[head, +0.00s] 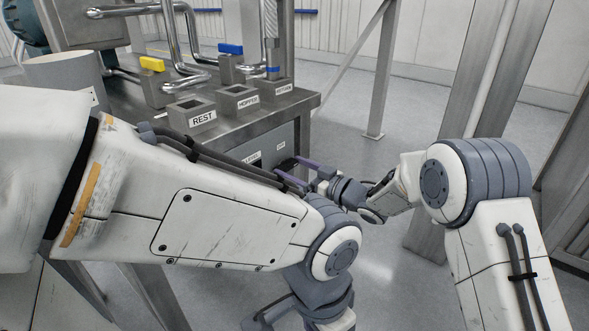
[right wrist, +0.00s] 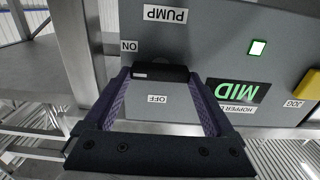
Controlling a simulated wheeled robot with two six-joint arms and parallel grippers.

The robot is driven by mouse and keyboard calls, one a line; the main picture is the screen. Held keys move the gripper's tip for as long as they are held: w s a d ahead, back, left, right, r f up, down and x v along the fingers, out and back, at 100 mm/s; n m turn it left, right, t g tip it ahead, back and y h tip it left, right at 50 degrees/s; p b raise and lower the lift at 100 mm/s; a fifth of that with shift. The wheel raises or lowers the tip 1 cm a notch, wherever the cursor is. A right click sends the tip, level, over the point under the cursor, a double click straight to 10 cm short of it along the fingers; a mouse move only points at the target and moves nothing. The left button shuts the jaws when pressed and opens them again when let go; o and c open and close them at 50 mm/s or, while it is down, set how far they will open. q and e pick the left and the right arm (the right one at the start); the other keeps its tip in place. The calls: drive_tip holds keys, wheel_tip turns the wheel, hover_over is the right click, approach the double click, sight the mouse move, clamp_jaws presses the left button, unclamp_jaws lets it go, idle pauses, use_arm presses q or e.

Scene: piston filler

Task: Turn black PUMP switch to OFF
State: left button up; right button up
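The black PUMP switch (right wrist: 160,72) is a bar lying across the right wrist view, where the panel appears upside down. A small pale mark shows near its left end. The ON label (right wrist: 129,46) is to its upper left and the OFF label (right wrist: 158,98) is below it. My right gripper (right wrist: 162,79) is open, with its purple fingers on either side of the bar's ends; I cannot tell whether they touch it. In the head view, the right gripper (head: 288,166) is at the front panel, and the switch is small and dark there.
The panel has a lit green indicator (right wrist: 257,48), a green MID display (right wrist: 237,91) and a yellow JOG control (right wrist: 307,85). The steel machine top (head: 235,125) carries REST, HOPPER and RETURN holders. My left arm crosses the foreground, hiding part of the panel.

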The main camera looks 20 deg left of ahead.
drive_tip(key=c, duration=0.6)
drive_tip(key=shift+o, duration=0.2)
drive_tip(key=shift+f+n+b, duration=0.2)
drive_tip(key=shift+n+b, duration=0.9)
drive_tip(key=n+b, duration=1.1)
drive_tip(key=shift+s+f+n+b, duration=0.15)
drive_tip(key=shift+f+n+b, duration=0.1)
drive_tip(key=shift+n+b, duration=0.1)
drive_tip(key=shift+r+n+b, duration=0.1)
drive_tip(key=shift+n+b, duration=1.8)
drive_tip(key=shift+n, duration=0.15)
drive_tip(key=o, duration=1.1)
drive_tip(key=shift+r, duration=0.1)
drive_tip(key=shift+c, duration=0.2)
